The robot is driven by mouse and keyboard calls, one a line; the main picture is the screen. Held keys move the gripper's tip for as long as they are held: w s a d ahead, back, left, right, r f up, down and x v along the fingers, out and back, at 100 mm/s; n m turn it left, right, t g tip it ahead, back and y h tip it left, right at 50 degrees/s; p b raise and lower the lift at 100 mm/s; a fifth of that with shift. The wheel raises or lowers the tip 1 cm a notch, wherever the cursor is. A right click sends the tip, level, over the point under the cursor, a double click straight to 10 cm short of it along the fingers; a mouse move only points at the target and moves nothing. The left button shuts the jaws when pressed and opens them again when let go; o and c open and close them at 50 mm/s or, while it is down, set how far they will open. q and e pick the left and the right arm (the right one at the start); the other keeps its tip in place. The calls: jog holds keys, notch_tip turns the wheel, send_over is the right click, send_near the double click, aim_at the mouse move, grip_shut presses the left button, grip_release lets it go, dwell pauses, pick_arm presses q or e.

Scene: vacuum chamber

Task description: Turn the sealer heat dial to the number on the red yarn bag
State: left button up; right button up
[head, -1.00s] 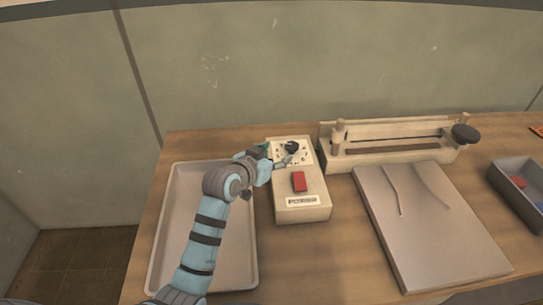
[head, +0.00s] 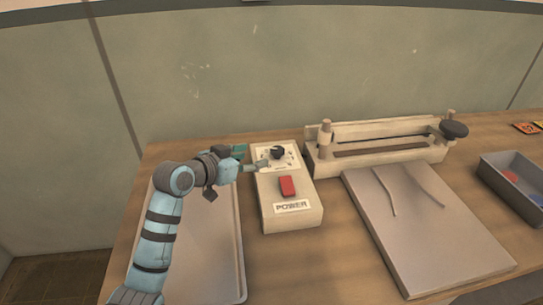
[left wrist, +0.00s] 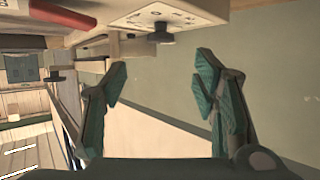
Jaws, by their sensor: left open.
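The sealer control box (head: 296,214) is beige, with a black heat dial (head: 277,153) on a marked white plate at its far end. A red power switch (head: 287,186) sits nearer, above a POWER label. My left gripper (head: 251,158) is just left of the dial, open and apart from it. In the left wrist view its two teal fingers (left wrist: 160,85) are spread with nothing between them. The dial (left wrist: 160,33) shows beyond them near the top, and the red switch (left wrist: 62,14) at the top left. The dial's numbers are too small to read. No red yarn bag is clearly seen.
A grey tray (head: 233,285) lies under my left arm. The sealer bar unit (head: 375,158) stands right of the box, with a flat grey plate (head: 430,245) before it. A dark bin (head: 510,192) with red and blue items and small orange packets (head: 526,128) are at the right.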

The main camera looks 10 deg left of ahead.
aim_at(275, 152)
pick_arm(q)
jog(key=b+x, duration=0.2)
jog(key=x, duration=0.9)
jog(key=shift+f, duration=0.15)
jog(key=shift+a, duration=0.1)
jog(key=shift+c, duration=0.4)
